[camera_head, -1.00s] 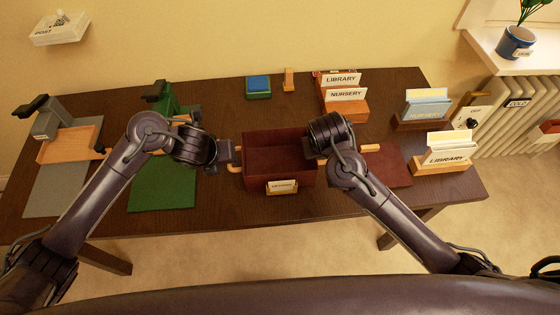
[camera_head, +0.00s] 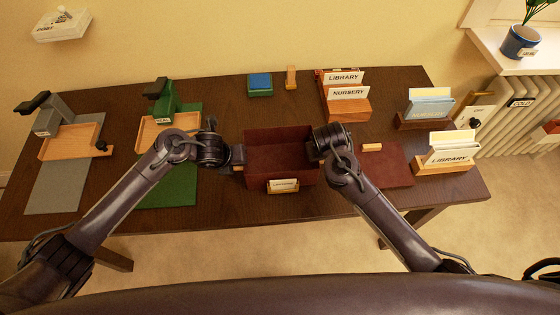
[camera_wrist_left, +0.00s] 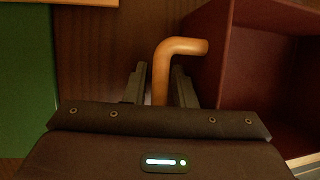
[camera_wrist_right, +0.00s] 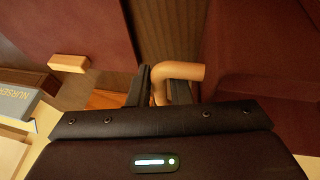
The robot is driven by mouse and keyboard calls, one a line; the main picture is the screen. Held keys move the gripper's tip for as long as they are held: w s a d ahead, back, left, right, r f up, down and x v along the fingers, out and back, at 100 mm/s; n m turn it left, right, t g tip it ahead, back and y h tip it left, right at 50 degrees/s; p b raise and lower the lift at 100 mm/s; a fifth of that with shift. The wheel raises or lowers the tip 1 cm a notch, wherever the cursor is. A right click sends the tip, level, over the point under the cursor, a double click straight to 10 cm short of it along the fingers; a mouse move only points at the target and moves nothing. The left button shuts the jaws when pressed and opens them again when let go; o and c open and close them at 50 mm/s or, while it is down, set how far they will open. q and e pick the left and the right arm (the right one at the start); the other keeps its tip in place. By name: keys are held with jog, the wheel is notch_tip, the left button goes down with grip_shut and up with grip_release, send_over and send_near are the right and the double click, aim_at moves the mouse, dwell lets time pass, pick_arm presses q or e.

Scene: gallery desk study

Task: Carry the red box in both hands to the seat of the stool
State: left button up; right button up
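The red box (camera_head: 281,147) is an open, dark red bin with a label (camera_head: 284,185) on its front. It stands upright on the dark table, with a wooden handle at each side. My left gripper (camera_head: 238,158) is at its left side; in the left wrist view the left handle (camera_wrist_left: 161,72) is between the fingers, with a small gap beside one finger. My right gripper (camera_head: 317,152) is at its right side; in the right wrist view the right handle (camera_wrist_right: 162,80) is between the fingers, contact unclear. The stool is not in view.
A dark red mat (camera_head: 398,170) with a small wooden block (camera_head: 372,147) lies to the right. Card holders (camera_head: 447,157) stand at the right end. A green mat (camera_head: 170,185) and stamp stands (camera_head: 165,105) are at the left. Floor shows before the table.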

pick_arm(q)
grip_shut()
pick_arm(e)
grip_shut()
dwell(0.9)
pick_arm(q)
jog(key=shift+r, duration=0.1)
pick_arm(e)
jog(key=shift+r, duration=0.1)
